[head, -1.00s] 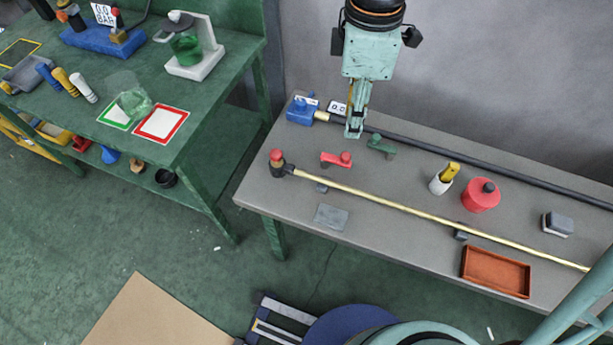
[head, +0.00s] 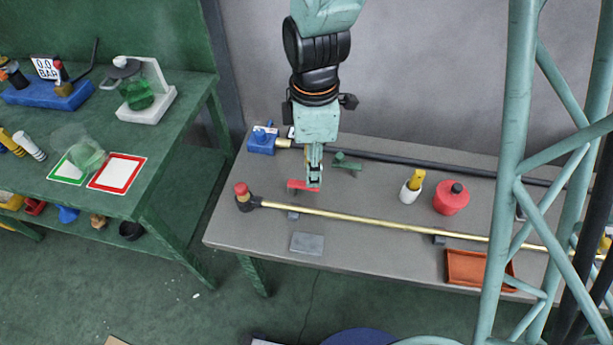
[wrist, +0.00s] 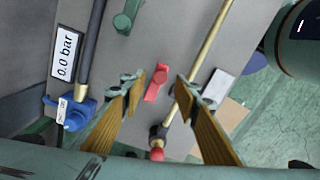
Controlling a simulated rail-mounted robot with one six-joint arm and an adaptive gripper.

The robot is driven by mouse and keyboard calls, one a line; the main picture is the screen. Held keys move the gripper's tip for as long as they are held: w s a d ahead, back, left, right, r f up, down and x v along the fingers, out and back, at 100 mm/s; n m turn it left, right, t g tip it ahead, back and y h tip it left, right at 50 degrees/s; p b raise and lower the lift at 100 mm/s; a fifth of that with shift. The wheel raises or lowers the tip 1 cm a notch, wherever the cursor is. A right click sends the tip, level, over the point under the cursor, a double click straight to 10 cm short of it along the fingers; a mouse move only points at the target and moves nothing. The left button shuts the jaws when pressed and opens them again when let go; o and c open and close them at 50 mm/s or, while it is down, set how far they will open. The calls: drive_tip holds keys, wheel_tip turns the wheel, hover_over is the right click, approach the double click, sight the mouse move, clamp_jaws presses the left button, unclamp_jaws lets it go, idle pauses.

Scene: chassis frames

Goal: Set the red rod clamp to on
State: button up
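The red rod clamp (head: 297,185) is a small red lever on the grey bench, just behind the brass rod (head: 380,222). In the wrist view my gripper (wrist: 159,80) is open and empty, with a finger on each side of the clamp. I cannot tell the height gap.
A green clamp (head: 347,163) sits behind, near the dark pipe (head: 430,168) with its blue valve (head: 262,142). A white-and-yellow bottle (head: 411,188), a red canister (head: 451,199) and an orange tray (head: 464,268) stand right. A grey plate (head: 307,243) lies in front.

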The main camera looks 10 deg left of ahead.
sight(303, 182)
drive_tip(key=shift+f, duration=1.45)
clamp_jaws()
